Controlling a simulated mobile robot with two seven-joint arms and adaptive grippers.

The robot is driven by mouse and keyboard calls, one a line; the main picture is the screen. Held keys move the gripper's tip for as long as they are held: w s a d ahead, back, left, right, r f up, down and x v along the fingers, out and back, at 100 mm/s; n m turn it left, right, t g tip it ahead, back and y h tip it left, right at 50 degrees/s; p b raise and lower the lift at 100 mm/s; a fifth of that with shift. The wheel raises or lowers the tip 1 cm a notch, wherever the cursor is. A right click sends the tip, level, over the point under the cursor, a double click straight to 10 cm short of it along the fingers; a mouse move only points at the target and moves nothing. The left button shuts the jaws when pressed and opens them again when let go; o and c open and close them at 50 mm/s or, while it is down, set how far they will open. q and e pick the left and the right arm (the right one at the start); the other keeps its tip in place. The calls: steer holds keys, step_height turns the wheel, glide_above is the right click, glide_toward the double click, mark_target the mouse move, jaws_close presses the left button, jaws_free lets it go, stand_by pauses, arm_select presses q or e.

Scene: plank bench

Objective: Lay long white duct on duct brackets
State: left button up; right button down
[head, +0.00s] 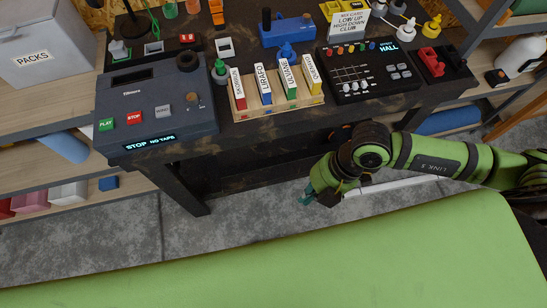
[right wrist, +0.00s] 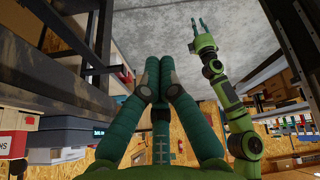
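My right gripper (head: 322,192) hangs in front of the bench's front edge in the head view, above the grey floor. In the right wrist view its two fingers (right wrist: 160,66) come together at the tips, with nothing visible between them. A long white bar (head: 400,185), probably the duct, shows partly behind my right arm; I cannot tell what bears it. My left gripper (right wrist: 198,30) shows only in the right wrist view, with its fingers apart and nothing between them. I cannot make out the duct brackets.
The dark bench (head: 230,128) carries a grey tape deck (head: 155,105), a wooden rack (head: 270,105) of labelled cartridges and a black mixer (head: 365,72). A grey packs bin (head: 45,50) stands at the left. A green surface (head: 300,255) fills the foreground.

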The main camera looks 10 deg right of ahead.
steer(key=shift+h, duration=0.7)
steer(key=shift+w+d+f+b, duration=0.25)
steer(key=shift+w+f+b, duration=0.95)
steer(key=shift+w, duration=1.1)
steer(key=shift+w+d+f+b, duration=0.25)
steer(key=shift+w+f+b, duration=0.95)
steer(key=shift+w, duration=1.05)
steer(key=shift+w+d+f+b, duration=0.25)
steer(key=shift+w+f+b, duration=0.6)
steer(key=shift+w+b, duration=1.05)
steer(key=shift+w+p, duration=0.4)
steer(key=c, duration=1.4)
jaws_free()
steer(key=shift+c, duration=0.2)
steer(key=shift+r, duration=0.1)
steer(key=v, duration=1.1)
steer(key=shift+d+r, duration=0.15)
steer(key=shift+r, duration=0.25)
